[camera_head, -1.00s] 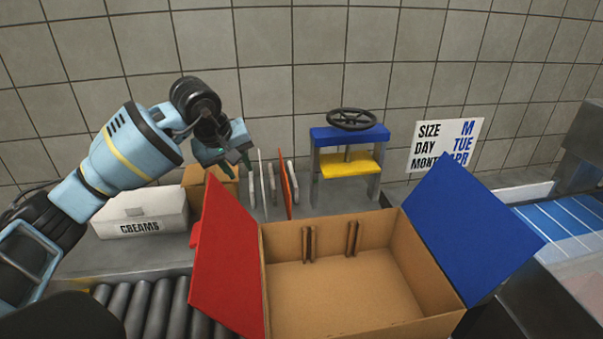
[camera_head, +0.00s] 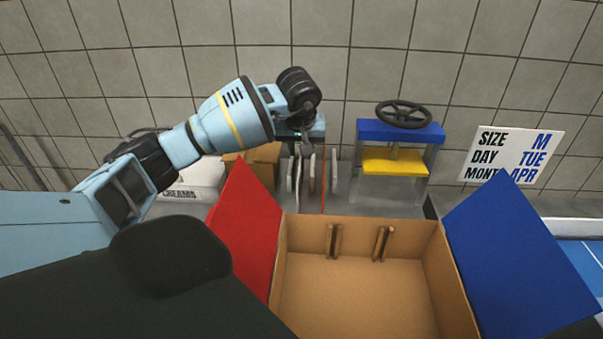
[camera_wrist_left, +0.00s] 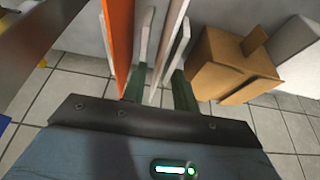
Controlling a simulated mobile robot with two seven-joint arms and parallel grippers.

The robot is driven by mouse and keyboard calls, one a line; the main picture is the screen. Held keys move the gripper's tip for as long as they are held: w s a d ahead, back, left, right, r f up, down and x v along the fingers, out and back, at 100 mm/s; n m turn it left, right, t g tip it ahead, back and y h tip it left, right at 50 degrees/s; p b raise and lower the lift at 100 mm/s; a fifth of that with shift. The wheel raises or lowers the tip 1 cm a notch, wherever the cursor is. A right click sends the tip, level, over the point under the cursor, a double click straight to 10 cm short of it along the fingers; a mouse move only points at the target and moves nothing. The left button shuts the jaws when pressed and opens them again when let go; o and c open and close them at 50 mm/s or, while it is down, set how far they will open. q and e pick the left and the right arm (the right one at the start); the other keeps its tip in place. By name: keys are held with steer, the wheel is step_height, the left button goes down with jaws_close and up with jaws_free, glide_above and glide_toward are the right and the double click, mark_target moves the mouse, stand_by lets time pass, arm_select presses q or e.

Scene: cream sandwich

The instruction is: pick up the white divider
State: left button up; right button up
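The white divider (camera_wrist_left: 167,45) is a thin upright sheet in the left wrist view. It stands between the two green fingers of my left gripper (camera_wrist_left: 158,90), which are apart, one on each side of it. Gaps show between the sheet and the fingers. In the head view my left gripper (camera_head: 302,132) is above the row of upright plates, and the wrist hides part of it. An orange-red divider (camera_wrist_left: 118,35) stands just beside the white one; it also shows in the head view (camera_head: 323,185). My right gripper is not in view.
Pale rack uprights (camera_head: 334,170) flank the dividers. A small cardboard box (camera_wrist_left: 225,65) and a white creams box (camera_head: 195,178) stand nearby. An open carton (camera_head: 360,305) with red and blue flaps is in front. A blue-and-yellow press (camera_head: 400,131) stands to the right.

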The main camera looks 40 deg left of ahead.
arm_select(q)
steer(key=shift+x, duration=2.55)
steer(key=shift+s, duration=0.15)
jaws_close()
